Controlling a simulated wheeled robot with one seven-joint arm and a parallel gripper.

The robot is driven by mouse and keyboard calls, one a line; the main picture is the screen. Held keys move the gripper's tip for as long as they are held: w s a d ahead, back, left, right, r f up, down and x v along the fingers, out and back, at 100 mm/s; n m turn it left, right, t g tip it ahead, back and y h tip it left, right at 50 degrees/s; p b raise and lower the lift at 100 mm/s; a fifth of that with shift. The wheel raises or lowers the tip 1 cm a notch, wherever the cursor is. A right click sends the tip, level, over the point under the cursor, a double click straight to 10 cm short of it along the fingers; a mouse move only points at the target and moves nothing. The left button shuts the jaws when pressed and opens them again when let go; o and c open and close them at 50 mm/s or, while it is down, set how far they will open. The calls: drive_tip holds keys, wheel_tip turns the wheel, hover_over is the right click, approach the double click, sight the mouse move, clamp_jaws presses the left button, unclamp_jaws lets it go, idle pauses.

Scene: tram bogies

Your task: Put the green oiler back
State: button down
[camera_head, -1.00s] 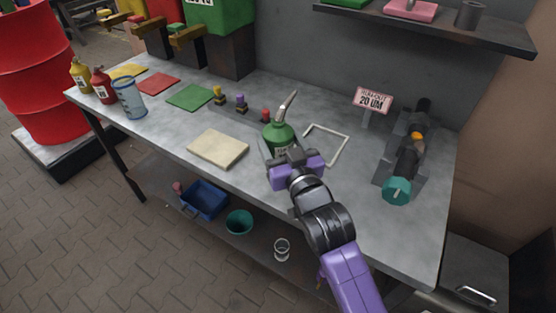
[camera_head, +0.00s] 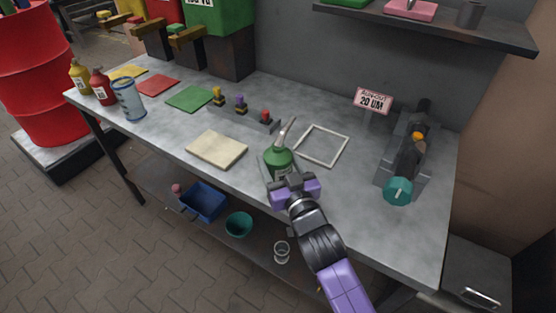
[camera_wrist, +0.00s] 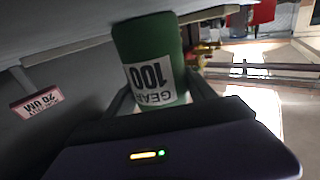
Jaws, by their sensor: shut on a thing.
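The green oiler (camera_head: 279,161) has a slanted pale spout and stands upright near the front of the grey bench. My gripper (camera_head: 281,177) is shut on it from the front, with the fingers on both sides of its body. In the wrist view the green oiler (camera_wrist: 148,50) shows a white label reading GEAR 100, turned over, between the fingers. I cannot tell whether its base touches the bench. A green mat (camera_head: 190,97) lies towards the back left, with a red mat (camera_head: 158,84) and a yellow mat (camera_head: 128,72) further left.
A white square outline (camera_head: 322,145) lies right of the oiler. A rack with small coloured-topped parts (camera_head: 241,112) is behind it. A beige pad (camera_head: 217,149) lies to the left. A run-out sign (camera_head: 373,101) and a shaft fixture (camera_head: 408,160) stand at right. Red and yellow bottles stand far left.

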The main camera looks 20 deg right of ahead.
drive_tip(key=shift+c, duration=1.6)
unclamp_jaws()
drive_tip(key=s, duration=0.4)
drive_tip(key=s+b, duration=0.1)
drive_tip(key=s, duration=0.7)
drive_tip(key=shift+a+r+b, duration=0.1)
drive_tip(key=shift+a+b, duration=0.15)
drive_tip(key=shift+b, duration=0.1)
